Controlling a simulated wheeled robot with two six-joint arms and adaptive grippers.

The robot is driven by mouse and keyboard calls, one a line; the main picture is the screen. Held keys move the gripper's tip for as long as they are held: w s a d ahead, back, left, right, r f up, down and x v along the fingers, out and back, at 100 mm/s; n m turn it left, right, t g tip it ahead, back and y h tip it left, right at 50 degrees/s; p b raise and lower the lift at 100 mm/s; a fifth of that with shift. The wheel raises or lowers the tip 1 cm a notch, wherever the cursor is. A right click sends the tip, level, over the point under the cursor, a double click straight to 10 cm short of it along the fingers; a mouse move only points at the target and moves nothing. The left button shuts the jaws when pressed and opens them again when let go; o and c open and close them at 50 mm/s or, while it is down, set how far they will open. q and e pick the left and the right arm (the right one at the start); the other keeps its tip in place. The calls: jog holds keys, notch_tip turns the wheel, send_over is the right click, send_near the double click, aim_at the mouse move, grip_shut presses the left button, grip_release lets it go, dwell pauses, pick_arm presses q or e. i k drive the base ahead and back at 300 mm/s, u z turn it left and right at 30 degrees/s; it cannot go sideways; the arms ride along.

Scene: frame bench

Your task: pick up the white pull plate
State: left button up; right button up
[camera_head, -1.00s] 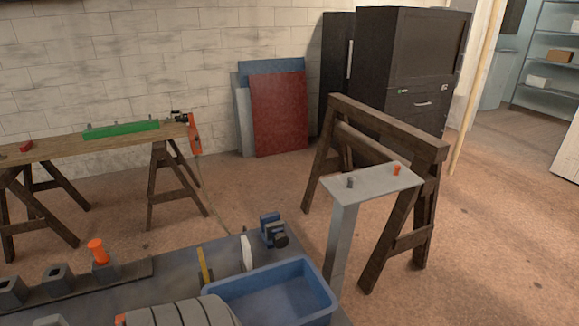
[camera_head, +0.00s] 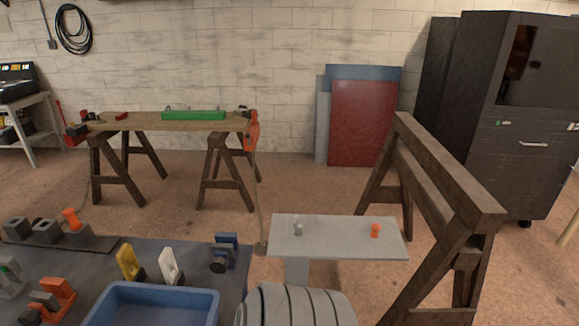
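The white pull plate (camera_head: 171,267) looks like a small upright white piece with an opening in it. It stands on the dark grey table (camera_head: 200,253) at the lower left, behind the blue tray. A similar yellow piece (camera_head: 130,264) stands just left of it, with a gap between them. Neither of my grippers shows in this view, so I cannot see their state.
A blue tray (camera_head: 150,292) sits at the table's front. A blue clamp-like part (camera_head: 226,250) stands right of the white plate. Orange and grey parts fill the table's left. A pale stand (camera_head: 335,237) and wooden trestle (camera_head: 447,190) stand right. Floor is open behind.

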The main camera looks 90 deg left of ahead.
aim_at(168, 264)
jog(key=i, duration=0.45)
jog(key=u, duration=3.1)
